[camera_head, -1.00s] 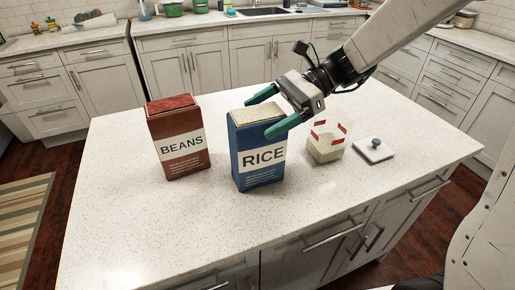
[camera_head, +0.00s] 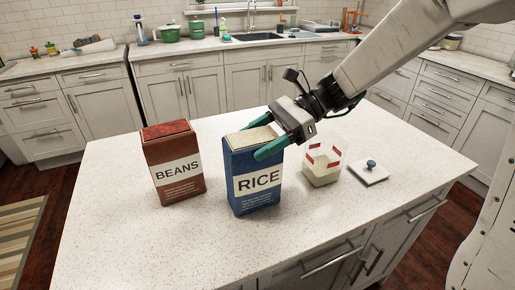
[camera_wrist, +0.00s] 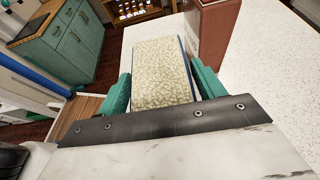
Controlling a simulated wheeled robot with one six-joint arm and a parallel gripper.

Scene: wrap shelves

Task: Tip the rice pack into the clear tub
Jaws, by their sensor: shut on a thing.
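The blue rice pack (camera_head: 254,186) stands upright on the island, its open top full of pale grains. The grains also show in the wrist view (camera_wrist: 160,75). My gripper (camera_head: 262,143) is shut on the upper part of the rice pack, with a green finger on either side. The clear tub (camera_head: 321,168) with red corner marks stands to the right of the pack. Pale grains lie in its lower part. My gripper is left of the tub and apart from it.
A red beans box (camera_head: 176,172) stands to the left of the rice pack; its side shows in the wrist view (camera_wrist: 210,35). A white lid with a blue knob (camera_head: 369,172) lies right of the tub. The island's front (camera_head: 150,250) is clear.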

